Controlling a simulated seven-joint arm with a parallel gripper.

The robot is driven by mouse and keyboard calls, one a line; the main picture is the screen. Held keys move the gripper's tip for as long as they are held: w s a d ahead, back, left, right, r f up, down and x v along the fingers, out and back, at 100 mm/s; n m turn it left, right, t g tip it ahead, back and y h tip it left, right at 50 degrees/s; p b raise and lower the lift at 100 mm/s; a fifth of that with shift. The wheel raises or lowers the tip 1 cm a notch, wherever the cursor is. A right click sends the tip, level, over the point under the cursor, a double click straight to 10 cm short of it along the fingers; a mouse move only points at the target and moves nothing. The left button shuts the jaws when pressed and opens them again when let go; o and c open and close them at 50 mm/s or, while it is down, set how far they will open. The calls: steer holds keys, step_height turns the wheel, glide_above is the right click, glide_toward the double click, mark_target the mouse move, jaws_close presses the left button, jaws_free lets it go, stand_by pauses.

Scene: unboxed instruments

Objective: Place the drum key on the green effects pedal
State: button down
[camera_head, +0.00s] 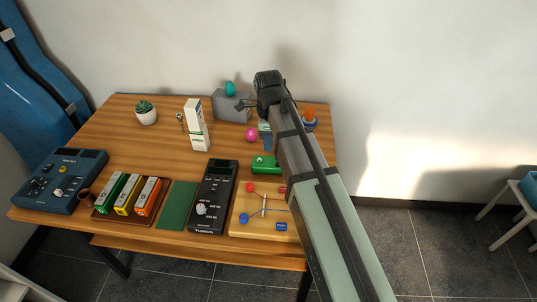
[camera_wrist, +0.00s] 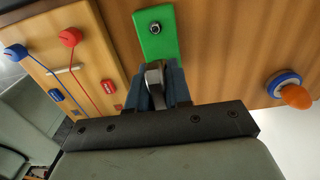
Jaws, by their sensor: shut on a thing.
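The green effects pedal (camera_head: 262,168) lies on the wooden table, left of my arm in the head view. In the wrist view the pedal (camera_wrist: 146,45) is just beyond my fingertips, with a round metal footswitch on it. My gripper (camera_wrist: 164,82) has blue fingers shut on a grey metal piece, the drum key (camera_wrist: 154,75). The key seems above the table and close to the pedal's near end; I cannot tell its height. In the head view my gripper (camera_head: 265,142) points down behind the pedal, partly hidden by my arm, and the key cannot be made out.
A wooden board (camera_head: 240,226) with red and blue pieces lies in front of the pedal. A black device (camera_head: 213,190) stands left of it. A pink egg (camera_head: 251,134) lies behind. A white box (camera_head: 195,128) and a grey box (camera_head: 228,106) stand farther back. A blue-and-orange object (camera_wrist: 286,88) is at right.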

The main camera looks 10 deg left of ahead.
mark_target(268, 162)
steer(key=shift+f, duration=2.9)
steer(key=shift+f, duration=0.1)
steer(key=c, duration=1.1)
jaws_free()
steer(key=shift+o, duration=0.2)
step_height(268, 162, up, 12)
steer(key=shift+r, duration=0.15)
